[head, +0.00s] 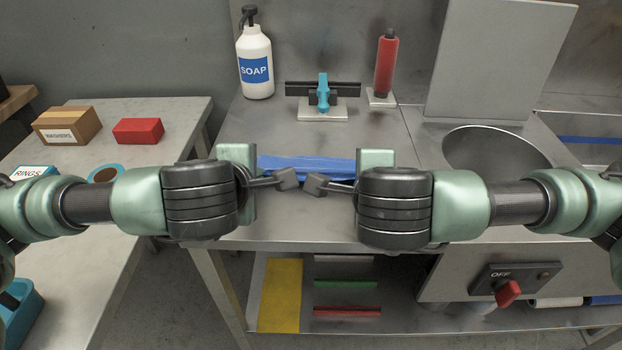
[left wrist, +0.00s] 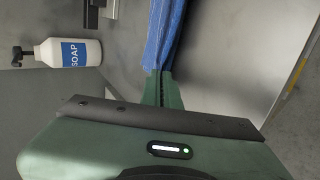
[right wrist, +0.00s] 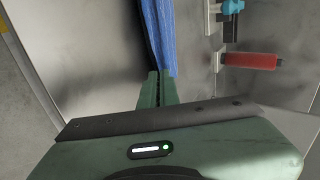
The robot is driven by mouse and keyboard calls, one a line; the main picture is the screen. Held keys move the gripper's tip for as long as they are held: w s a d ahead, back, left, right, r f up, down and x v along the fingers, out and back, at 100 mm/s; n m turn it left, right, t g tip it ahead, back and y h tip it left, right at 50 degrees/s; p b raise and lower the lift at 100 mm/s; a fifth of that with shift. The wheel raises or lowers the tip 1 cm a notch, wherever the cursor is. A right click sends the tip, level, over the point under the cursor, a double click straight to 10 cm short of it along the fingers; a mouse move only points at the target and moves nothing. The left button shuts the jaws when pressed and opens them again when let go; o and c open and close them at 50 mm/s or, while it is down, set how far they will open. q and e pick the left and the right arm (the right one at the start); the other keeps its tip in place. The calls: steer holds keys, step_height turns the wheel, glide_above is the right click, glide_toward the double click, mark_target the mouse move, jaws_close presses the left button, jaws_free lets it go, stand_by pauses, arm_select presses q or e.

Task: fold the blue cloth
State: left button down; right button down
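The blue cloth (head: 310,164) is a narrow, creased strip stretched left to right between my two grippers, over the front part of the metal counter. In the left wrist view, my left gripper (left wrist: 161,86) is closed on one end of the cloth (left wrist: 162,35). In the right wrist view, my right gripper (right wrist: 157,88) is closed on the other end of the cloth (right wrist: 159,35). A dark shadow runs beside the cloth there. In the head view, my wrists hide both cloth ends. I cannot tell how far the cloth is above the counter.
Behind the cloth stand a soap bottle (head: 255,65), a small stand with a teal clamp (head: 323,93) and a red bottle (head: 385,65). A round sink (head: 497,150) lies to the right. A side table (head: 130,165) with boxes is on the left. A lower shelf holds coloured items.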

arm_select(q)
steer(key=shift+s+f+t, duration=0.1)
steer(key=shift+s+t, duration=0.1)
steer(key=shift+t, duration=0.1)
arm_select(e)
steer(key=shift+s+f+t, duration=0.1)
steer(key=shift+s+t, duration=0.1)
steer(key=shift+t, duration=0.1)
arm_select(q)
steer(key=c, duration=1.3)
jaws_free()
arm_select(e)
steer(key=c, duration=1.3)
jaws_free()
